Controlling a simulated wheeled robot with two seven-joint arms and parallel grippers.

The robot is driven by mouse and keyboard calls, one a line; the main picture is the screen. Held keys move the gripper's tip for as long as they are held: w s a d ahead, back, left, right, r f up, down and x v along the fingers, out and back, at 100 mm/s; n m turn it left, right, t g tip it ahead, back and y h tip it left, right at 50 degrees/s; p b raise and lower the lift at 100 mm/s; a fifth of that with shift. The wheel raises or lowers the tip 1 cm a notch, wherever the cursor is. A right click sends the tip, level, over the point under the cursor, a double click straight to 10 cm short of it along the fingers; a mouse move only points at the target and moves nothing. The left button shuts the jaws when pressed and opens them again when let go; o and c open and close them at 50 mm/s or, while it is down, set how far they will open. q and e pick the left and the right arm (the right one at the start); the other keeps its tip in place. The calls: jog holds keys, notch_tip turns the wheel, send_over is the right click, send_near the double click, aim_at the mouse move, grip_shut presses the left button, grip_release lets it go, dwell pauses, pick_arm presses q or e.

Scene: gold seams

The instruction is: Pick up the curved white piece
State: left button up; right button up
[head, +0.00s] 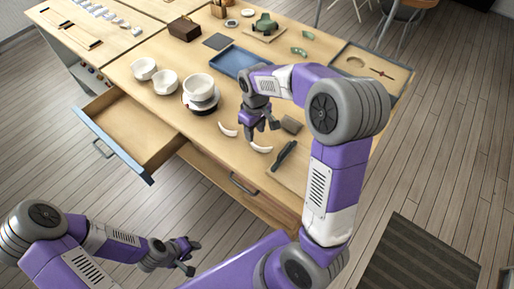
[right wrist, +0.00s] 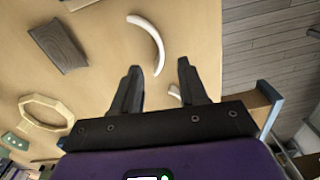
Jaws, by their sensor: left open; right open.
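Two curved white pieces lie on the wooden table in the head view, one (head: 228,131) to the left and one (head: 260,149) nearer the front edge. The right wrist view shows one long curved white piece (right wrist: 155,42) in full, just beyond the fingertips. Part of another white piece (right wrist: 175,93) shows between the fingers, partly hidden by one finger. My right gripper (head: 262,130) is over the table close to both pieces, open and empty, and it also shows in the right wrist view (right wrist: 158,68). My left gripper (head: 192,258) is open and empty, off the table at the lower left.
White bowls (head: 166,82) and a stacked white bowl (head: 199,88) stand left of my right gripper. A blue tray (head: 232,62) lies behind it. A dark bar (head: 284,155) and a grey-brown block (head: 291,125) lie to its right. An open drawer (head: 130,125) juts out at left.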

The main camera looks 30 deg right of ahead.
aim_at(258, 146)
notch_tip(258, 146, down, 8)
jog(key=b, duration=0.2)
jog(key=shift+r+b, duration=0.25)
jog(key=shift+b, duration=0.15)
jog(key=shift+r, duration=0.1)
grip_shut()
